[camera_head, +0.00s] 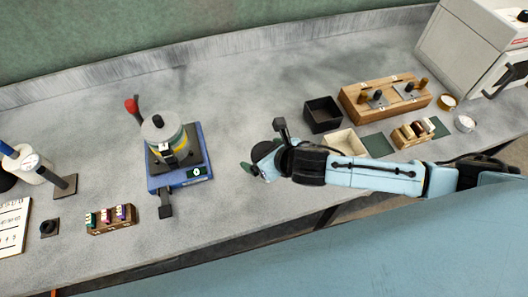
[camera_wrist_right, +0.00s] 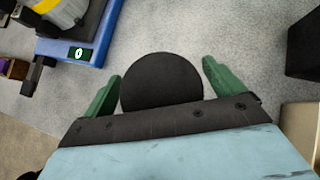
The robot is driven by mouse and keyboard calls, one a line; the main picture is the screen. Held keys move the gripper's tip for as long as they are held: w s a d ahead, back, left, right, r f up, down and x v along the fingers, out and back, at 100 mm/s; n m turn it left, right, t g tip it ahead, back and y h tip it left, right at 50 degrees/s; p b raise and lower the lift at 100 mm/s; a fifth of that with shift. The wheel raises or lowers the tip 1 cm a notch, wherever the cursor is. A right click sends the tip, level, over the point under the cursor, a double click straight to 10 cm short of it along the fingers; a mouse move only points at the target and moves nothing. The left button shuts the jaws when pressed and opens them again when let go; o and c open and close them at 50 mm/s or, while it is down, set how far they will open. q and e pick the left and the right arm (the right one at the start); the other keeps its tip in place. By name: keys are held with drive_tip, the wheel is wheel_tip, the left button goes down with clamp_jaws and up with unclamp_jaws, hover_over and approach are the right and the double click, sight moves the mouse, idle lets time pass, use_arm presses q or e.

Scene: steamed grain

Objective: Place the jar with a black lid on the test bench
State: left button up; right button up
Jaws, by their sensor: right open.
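A round black disc (camera_wrist_right: 160,80) that looks like the jar's black lid sits between the green fingertips of my right gripper (camera_wrist_right: 158,85) in the right wrist view. Any jar body under it is hidden. In the head view the right gripper (camera_head: 256,166) is over the middle of the bench, with a dark round shape (camera_head: 263,151) at its fingers. The gripper is open; I cannot tell whether the fingers touch the disc. Left of it stands a blue-based device (camera_head: 181,180) with a "0" display, bearing a grey and yellow cylinder (camera_head: 163,135). My left gripper is out of view.
A red-knobbed lever (camera_head: 132,106) stands behind the blue-based device. A small block rack (camera_head: 111,219) lies in front-left. Right of the gripper are a black open box (camera_head: 322,114), a pale tray (camera_head: 345,142) and a wooden stand (camera_head: 385,98). Grey worktop behind the gripper is clear.

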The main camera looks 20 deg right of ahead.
drive_tip(key=shift+r, duration=0.1)
drive_tip(key=p+v, duration=0.1)
drive_tip(key=v, duration=1.1)
